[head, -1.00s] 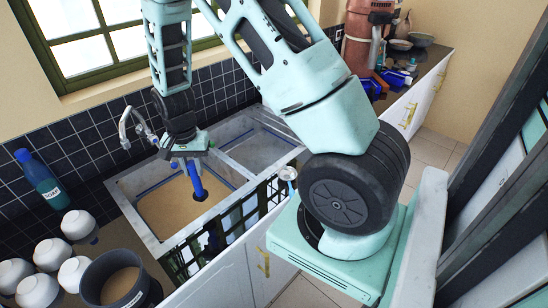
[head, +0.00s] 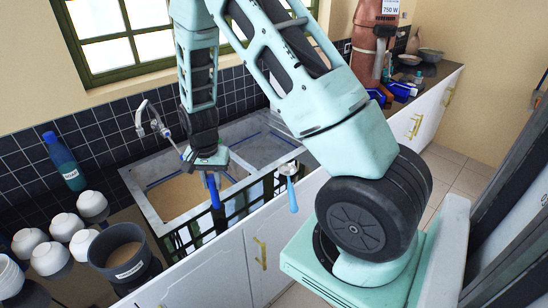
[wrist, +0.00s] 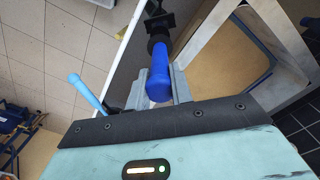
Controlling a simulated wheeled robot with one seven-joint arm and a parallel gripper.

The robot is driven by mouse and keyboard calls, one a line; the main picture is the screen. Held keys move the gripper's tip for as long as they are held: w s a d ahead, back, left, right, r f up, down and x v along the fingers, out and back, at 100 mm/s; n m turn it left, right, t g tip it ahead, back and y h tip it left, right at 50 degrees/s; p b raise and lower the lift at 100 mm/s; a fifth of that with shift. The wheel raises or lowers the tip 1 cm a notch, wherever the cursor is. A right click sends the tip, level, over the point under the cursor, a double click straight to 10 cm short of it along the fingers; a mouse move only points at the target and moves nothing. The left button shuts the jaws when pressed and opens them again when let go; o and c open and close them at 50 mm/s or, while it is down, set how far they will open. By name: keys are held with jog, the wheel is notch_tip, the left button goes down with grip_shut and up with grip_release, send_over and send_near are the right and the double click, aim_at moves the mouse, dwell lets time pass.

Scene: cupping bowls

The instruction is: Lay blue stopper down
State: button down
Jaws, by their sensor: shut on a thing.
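The blue stopper (head: 214,191) is in my gripper (head: 209,170), hanging steeply near the front edge of the sink (head: 150,212). In the wrist view the stopper (wrist: 165,83) shows a thick blue body with a black far end, between the grey fingers of my gripper (wrist: 158,78). The fingers are shut on it. The black end is hard to make out in the head view. The stopper appears clear of the sink's rim, but I cannot tell its exact height.
The sink's left basin (head: 180,197) has a tan bottom. A dark rack (head: 255,205) runs along the front, with a light-blue-handled tool (head: 291,192) by it. White bowls (head: 50,258), a dark bucket (head: 118,252) and a teal bottle (head: 68,165) stand left. A faucet (head: 150,118) is behind.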

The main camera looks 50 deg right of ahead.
jog(key=shift+f, duration=0.4)
jog(key=shift+f+b, duration=0.7)
jog(key=shift+f, duration=0.05)
jog(key=c, duration=1.2)
grip_release()
jog(key=shift+o, duration=0.2)
jog(key=shift+r, duration=0.1)
notch_tip(320, 180, up, 17)
jog(key=b, duration=0.3)
jog(key=shift+r, duration=0.2)
